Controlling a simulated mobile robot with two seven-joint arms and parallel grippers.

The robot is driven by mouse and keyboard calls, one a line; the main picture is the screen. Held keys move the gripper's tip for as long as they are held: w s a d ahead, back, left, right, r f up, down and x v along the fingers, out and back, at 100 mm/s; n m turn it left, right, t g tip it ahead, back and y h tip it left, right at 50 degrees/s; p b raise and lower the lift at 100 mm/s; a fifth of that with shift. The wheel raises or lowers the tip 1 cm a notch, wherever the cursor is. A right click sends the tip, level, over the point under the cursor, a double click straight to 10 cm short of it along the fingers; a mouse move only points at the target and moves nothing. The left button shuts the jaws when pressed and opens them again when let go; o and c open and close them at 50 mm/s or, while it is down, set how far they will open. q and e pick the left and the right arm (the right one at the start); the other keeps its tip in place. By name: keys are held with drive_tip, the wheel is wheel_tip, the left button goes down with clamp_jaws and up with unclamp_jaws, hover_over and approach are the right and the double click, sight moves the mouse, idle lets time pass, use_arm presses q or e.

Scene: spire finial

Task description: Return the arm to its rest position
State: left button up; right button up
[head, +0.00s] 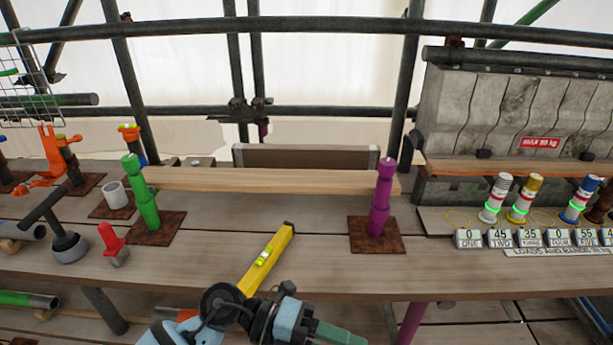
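Links and dark round joints of my own arm (228,306) show at the bottom centre, in front of the bench's near edge. The links are light blue and folded close to me. I cannot tell for sure which arm this is. No gripper fingertips show. A yellow spirit level (268,258) lies slanted just beyond the arm, its near end hidden by the arm. I cannot tell whether it touches the arm.
The wooden bench (320,270) carries a green post (145,198) and a purple post (381,197) on rusty plates. A long wooden beam (265,180) lies behind them. Red and orange tools are at left; several banded cylinders (495,200) stand at right. Scaffold tubes cross behind.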

use_arm(q)
drive_tip(key=w+a+f+n+t+y, duration=0.1)
drive_tip(key=w+a+f+n+t, duration=0.3)
drive_tip(key=n+t, duration=0.7)
drive_tip(key=w+a+f+n+t+y, duration=0.1)
drive_tip(key=a+n+t, duration=0.6)
drive_tip(key=n+t, duration=0.45)
drive_tip(key=s+a+f+n+g+y, duration=0.2)
drive_tip(key=s+a+f+n+y, duration=0.3)
drive_tip(key=f, duration=0.3)
drive_tip(key=s+a+f+n+g+y, duration=0.2)
drive_tip(key=s+a+f+n+y, duration=0.2)
drive_tip(key=a+f+n+y, duration=0.25)
drive_tip(key=s+a+f+n+g, duration=0.3)
drive_tip(key=s+f+g, duration=0.2)
drive_tip(key=s+f, duration=0.3)
drive_tip(key=s, duration=0.3)
drive_tip(key=shift+f+p, duration=0.35)
drive_tip(key=shift+f, duration=0.05)
